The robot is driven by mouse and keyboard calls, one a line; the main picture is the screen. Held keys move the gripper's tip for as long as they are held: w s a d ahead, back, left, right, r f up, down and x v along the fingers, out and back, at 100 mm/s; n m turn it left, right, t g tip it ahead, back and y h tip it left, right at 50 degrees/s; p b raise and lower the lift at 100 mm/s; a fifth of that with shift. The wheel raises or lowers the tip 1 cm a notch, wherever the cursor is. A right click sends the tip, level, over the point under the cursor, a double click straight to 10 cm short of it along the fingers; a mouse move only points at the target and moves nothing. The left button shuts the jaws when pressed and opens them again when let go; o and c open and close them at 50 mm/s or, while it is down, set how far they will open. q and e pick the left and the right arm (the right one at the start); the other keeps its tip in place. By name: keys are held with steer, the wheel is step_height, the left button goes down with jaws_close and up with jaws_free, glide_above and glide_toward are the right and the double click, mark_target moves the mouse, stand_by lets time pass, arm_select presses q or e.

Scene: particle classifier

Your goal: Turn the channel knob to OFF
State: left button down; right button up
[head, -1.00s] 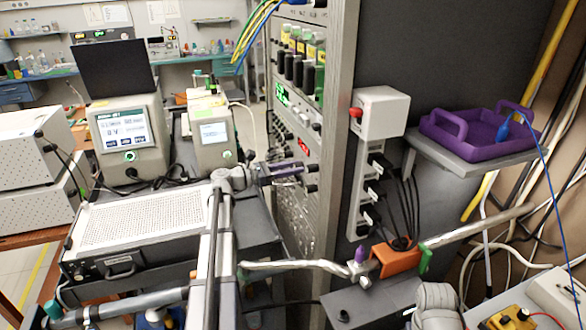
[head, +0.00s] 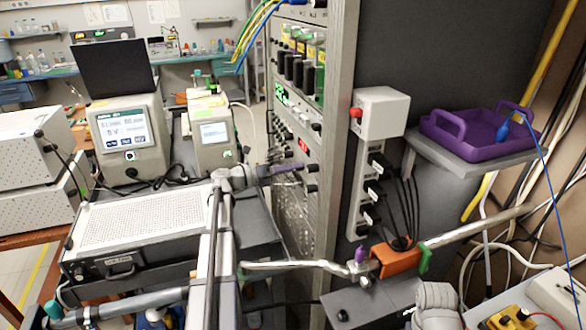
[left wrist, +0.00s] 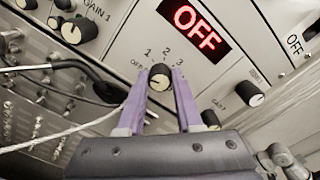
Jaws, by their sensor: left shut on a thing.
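The channel knob (left wrist: 160,77) is a small black knob on the light rack panel, with OFF, 1, 2 and 3 printed around it. In the left wrist view the purple fingers of my left gripper (left wrist: 160,86) stand on either side of it, shut on it. I cannot tell its pointer's exact angle. Above it a red lit display (left wrist: 196,28) reads OFF. In the head view my left gripper (head: 290,168) reaches the rack's front panel from the left, and the knob is hard to make out there. My right gripper is not in view.
Other black knobs (left wrist: 249,94) and cables (left wrist: 80,68) sit close around the fingers. A grey perforated-top box (head: 140,218) lies below my left arm. A purple tray (head: 455,138) rests on a shelf right of the rack.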

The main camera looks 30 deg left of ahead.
arm_select(q)
steer(key=shift+n, duration=0.6)
steer(key=c, duration=0.6)
jaws_free()
steer(key=v, duration=0.8)
steer(key=shift+r, duration=0.1)
